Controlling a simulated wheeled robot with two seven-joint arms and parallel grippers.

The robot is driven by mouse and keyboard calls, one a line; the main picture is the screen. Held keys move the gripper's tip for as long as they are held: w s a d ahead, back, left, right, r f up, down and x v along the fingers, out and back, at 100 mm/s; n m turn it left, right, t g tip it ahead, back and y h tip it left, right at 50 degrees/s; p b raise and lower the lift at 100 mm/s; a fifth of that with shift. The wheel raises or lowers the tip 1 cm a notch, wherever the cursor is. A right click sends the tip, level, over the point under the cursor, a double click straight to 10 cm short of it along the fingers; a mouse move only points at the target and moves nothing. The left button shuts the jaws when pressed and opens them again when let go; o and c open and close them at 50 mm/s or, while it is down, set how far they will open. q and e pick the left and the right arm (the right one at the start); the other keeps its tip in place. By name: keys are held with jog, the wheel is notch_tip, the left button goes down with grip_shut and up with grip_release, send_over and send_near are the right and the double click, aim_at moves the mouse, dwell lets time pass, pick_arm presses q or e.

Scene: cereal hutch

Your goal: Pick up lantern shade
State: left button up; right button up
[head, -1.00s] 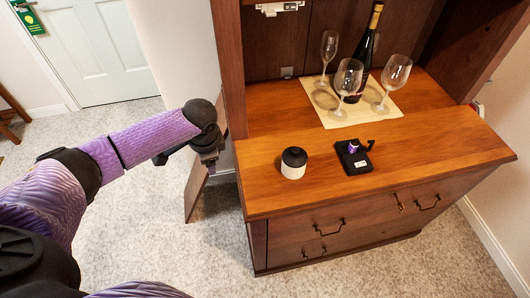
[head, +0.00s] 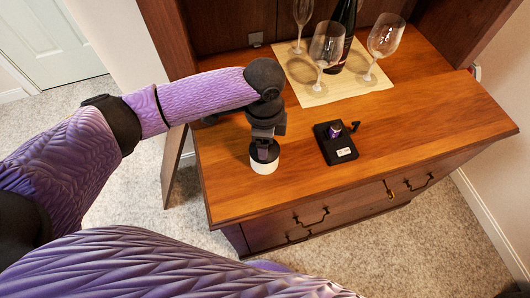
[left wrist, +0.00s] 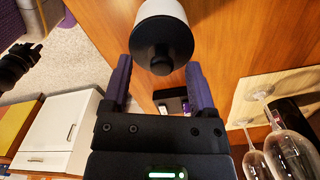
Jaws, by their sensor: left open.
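A white cylinder with a black top, which looks like the lantern shade (head: 264,167), stands upright near the front left of the wooden hutch counter. My left gripper (head: 264,152) is directly above it and hides most of its top in the head view. In the left wrist view my open left gripper (left wrist: 159,66) has one finger on each side, with the shade (left wrist: 161,22) beyond the fingertips and its black knob pointing between them. Nothing is held. A black part at the left edge of the wrist view may be my right gripper; its jaws cannot be made out.
A black stand (head: 336,145) with a purple piece and a small hook sits right of the shade. Behind it, several wine glasses (head: 326,48) and a dark bottle (head: 343,20) stand on a pale mat (head: 318,95). The counter's right side is clear.

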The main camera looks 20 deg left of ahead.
pick_arm(q)
jog(key=shift+f, duration=0.6)
jog(key=shift+r, duration=0.15)
jog(key=shift+c, duration=0.2)
grip_shut()
jog(key=shift+w, duration=0.1)
pick_arm(e)
jog(key=shift+d+f, duration=0.2)
jog(key=shift+d, duration=0.2)
pick_arm(q)
jog(key=shift+r, duration=0.1)
